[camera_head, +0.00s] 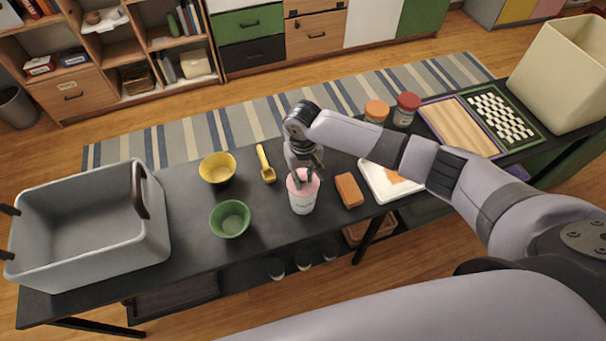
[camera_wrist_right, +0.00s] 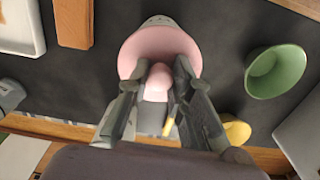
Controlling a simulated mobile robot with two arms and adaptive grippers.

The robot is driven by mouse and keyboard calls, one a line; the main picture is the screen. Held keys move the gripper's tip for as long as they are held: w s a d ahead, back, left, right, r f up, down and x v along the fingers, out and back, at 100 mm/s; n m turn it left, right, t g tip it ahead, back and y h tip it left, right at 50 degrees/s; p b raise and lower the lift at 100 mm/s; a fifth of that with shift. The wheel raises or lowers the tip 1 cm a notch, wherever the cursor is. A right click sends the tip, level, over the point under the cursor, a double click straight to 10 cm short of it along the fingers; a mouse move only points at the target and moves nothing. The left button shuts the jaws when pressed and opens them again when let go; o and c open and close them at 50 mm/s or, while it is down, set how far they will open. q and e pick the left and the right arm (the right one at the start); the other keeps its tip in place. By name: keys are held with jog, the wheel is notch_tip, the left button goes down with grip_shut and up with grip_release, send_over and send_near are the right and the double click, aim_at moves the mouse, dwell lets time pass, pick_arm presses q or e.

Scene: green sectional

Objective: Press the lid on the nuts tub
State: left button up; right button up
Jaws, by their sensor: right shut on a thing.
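The nuts tub (camera_head: 303,204) is a pale, whitish tub standing upright on the dark table. Its pink lid (camera_head: 310,184) is at the tub's top. In the right wrist view the lid (camera_wrist_right: 135,53) is a pink disc with a knob (camera_wrist_right: 157,80). My right gripper (camera_head: 305,172) is above the tub and shut on the lid's knob; it also shows in the right wrist view (camera_wrist_right: 155,92). A sliver of the tub shows past the lid's far edge there. I cannot tell whether the lid is seated or tilted. My left gripper is in no view.
A green bowl (camera_head: 230,219), yellow bowl (camera_head: 217,168) and yellow scoop (camera_head: 265,164) lie left of the tub. An orange block (camera_head: 349,190) and white tray (camera_head: 376,187) are close on its right. A grey crate (camera_head: 90,262) fills the table's left end.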

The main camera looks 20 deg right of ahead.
jog(key=o, duration=1)
jog(key=shift+o, duration=0.3)
jog(key=o, duration=0.5)
jog(key=shift+c, duration=0.2)
jog(key=shift+r, duration=0.1)
